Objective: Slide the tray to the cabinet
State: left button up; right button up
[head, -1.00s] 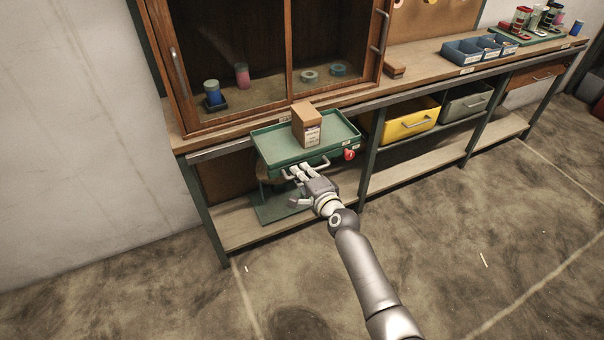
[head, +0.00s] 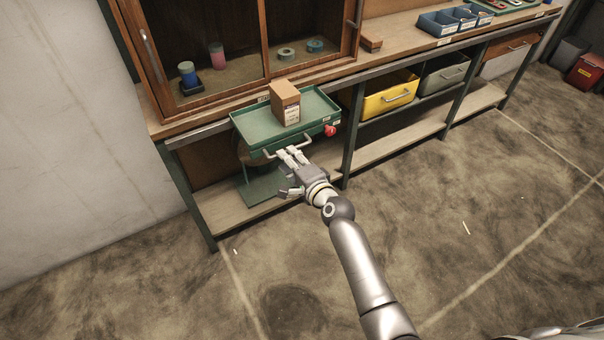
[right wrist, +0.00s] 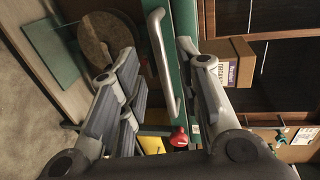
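The green tray (head: 247,118) stands in front of the cabinet's lower left edge, with a cardboard box (head: 285,103) upright on it. The tray has a silver front handle (head: 287,147), which also shows in the right wrist view (right wrist: 163,62). The wooden cabinet (head: 262,40) with glass doors stands on the bench behind. My right gripper (head: 292,157) is at the handle. In the right wrist view its fingers (right wrist: 160,85) are spread, with the handle between them; I cannot tell whether they touch it. My left gripper is not in view.
A red knob (head: 330,131) sits at the tray's right side. A green base plate (head: 264,185) is below the tray. A yellow bin (head: 390,97) and a grey bin (head: 444,76) are under the bench to the right. The floor in front is clear.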

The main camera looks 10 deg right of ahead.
jog(key=v, duration=0.7)
jog(key=shift+s, duration=0.3)
jog(key=shift+f, duration=0.1)
jog(key=s+d+f+n+g+h+p, duration=0.1)
jog(key=s+f+n+g, duration=0.15)
jog(key=s+f, duration=0.55)
jog(key=s+d+f+n+g+h, duration=0.1)
jog(key=s+d+f+n+g, duration=0.2)
jog(key=f, duration=0.9)
jog(key=s+f+n+g+h+p, duration=0.1)
jog(key=s+f+n+g, duration=0.1)
jog(key=s+f, duration=0.7)
jog(key=s+d+f+n+g, duration=0.2)
jog(key=s+f, duration=0.3)
jog(key=s, duration=0.4)
jog(key=s+d+f+n+g+h, duration=0.1)
jog(key=s+d+f+n, duration=0.3)
jog(key=s, duration=0.6)
jog(key=s+d+f+n+g+h, duration=0.1)
jog(key=s+d+f+n+g, duration=0.2)
jog(key=s+f, duration=0.3)
jog(key=s, duration=0.4)
jog(key=shift+d+f+p, duration=0.25)
jog(key=shift+d+p, duration=0.15)
jog(key=shift+s, duration=0.1)
